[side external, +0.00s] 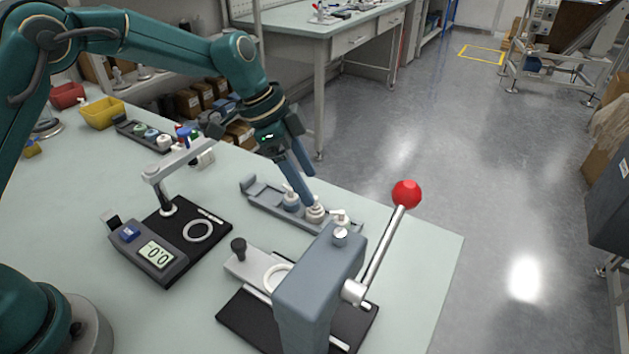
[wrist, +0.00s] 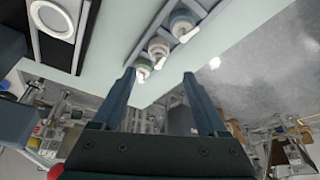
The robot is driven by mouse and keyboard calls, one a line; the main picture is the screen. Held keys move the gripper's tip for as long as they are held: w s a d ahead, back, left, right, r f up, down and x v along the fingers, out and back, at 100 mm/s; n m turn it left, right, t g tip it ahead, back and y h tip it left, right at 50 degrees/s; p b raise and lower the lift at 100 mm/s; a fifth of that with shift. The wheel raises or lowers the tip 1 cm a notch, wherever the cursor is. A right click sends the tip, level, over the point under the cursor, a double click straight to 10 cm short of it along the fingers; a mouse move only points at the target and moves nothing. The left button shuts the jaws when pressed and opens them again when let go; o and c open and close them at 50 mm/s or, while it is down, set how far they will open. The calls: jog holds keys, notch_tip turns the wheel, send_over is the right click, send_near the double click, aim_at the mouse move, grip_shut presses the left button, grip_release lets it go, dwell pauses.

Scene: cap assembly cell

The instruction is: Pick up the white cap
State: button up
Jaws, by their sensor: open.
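The white cap (side external: 341,218) sits with a blue-grey cap (side external: 291,199) and a beige cap (side external: 315,211) in a narrow grey tray (side external: 262,197) on the bench. It is at the tray's right end, partly hidden by the press in the side view. In the wrist view the white cap (wrist: 142,69) shows near one fingertip, the beige cap (wrist: 158,48) and blue-grey cap (wrist: 182,24) beyond it. My gripper (side external: 307,187) is open and empty, pointing down over the tray. Its two fingers (wrist: 158,74) stand wide apart. I cannot tell whether a fingertip touches a cap.
A grey press (side external: 318,285) with a red-knobbed lever (side external: 406,194) stands just in front of the tray. A gauge with a display (side external: 156,255) stands left. A dark tray (side external: 127,127) with more caps and a yellow bin (side external: 103,112) are farther back. The bench's right corner is clear.

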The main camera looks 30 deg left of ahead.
aim_at(316, 197)
jog(key=shift+s+d+f, duration=0.1)
jog(key=shift+f, duration=0.45)
jog(key=shift+x, duration=2.3)
jog(key=c, duration=1)
